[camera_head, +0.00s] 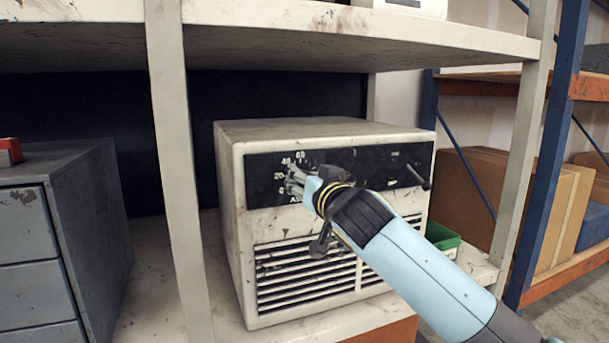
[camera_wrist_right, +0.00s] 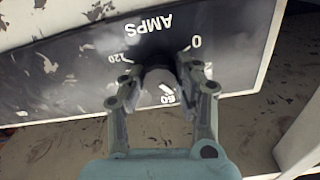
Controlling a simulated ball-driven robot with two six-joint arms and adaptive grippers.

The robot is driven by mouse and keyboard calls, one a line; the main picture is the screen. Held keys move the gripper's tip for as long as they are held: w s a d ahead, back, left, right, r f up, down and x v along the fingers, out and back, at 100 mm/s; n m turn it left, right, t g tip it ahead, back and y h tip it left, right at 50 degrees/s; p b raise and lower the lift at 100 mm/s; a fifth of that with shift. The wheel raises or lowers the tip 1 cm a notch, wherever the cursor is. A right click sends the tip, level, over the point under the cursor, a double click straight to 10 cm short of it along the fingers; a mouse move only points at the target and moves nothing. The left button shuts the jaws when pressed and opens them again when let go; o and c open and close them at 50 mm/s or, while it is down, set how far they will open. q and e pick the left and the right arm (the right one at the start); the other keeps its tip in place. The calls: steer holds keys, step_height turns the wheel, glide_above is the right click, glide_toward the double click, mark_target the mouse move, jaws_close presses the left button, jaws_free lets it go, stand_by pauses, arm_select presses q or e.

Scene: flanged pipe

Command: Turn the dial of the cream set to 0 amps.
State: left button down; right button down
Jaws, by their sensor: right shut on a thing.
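The cream set (camera_head: 345,228) stands on the shelf in the head view, with a black panel across its upper front. Its dial (camera_wrist_right: 157,77) is a dark round knob in the wrist view, ringed by white marks. The wrist view is turned over: 0 is at the upper right, 60 below the knob, 120 at the left, with the word AMPS (camera_wrist_right: 145,26) above. My right gripper (camera_wrist_right: 158,72) is shut on the dial, one finger on each side. In the head view this gripper (camera_head: 298,182) largely hides the dial. I cannot tell where its pointer stands. My left gripper is not in view.
A second black control (camera_head: 418,178) sticks out at the panel's right. A shelf post (camera_head: 178,170) stands left of the set, with a grey drawer cabinet (camera_head: 60,245) beyond. A shelf board (camera_head: 300,28) hangs above. A green bin (camera_head: 442,237) is behind my right arm.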

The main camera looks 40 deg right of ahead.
steer(key=n+p, duration=0.2)
steer(key=n, duration=0.2)
steer(key=shift+r+n, duration=0.1)
steer(key=shift+n, duration=0.2)
steer(key=n+p, duration=0.2)
steer(key=n, duration=0.2)
steer(key=shift+a+n, duration=0.15)
steer(key=shift+n, duration=0.15)
steer(key=n+p, duration=0.1)
steer(key=n, duration=0.3)
steer(key=shift+p, duration=0.35)
steer(key=shift+f+n+p, duration=0.25)
steer(key=shift+n+p, duration=0.3)
steer(key=shift+n, duration=1.25)
steer(key=c, duration=0.9)
jaws_free()
steer(key=shift+c, duration=0.2)
steer(key=shift+a, duration=0.1)
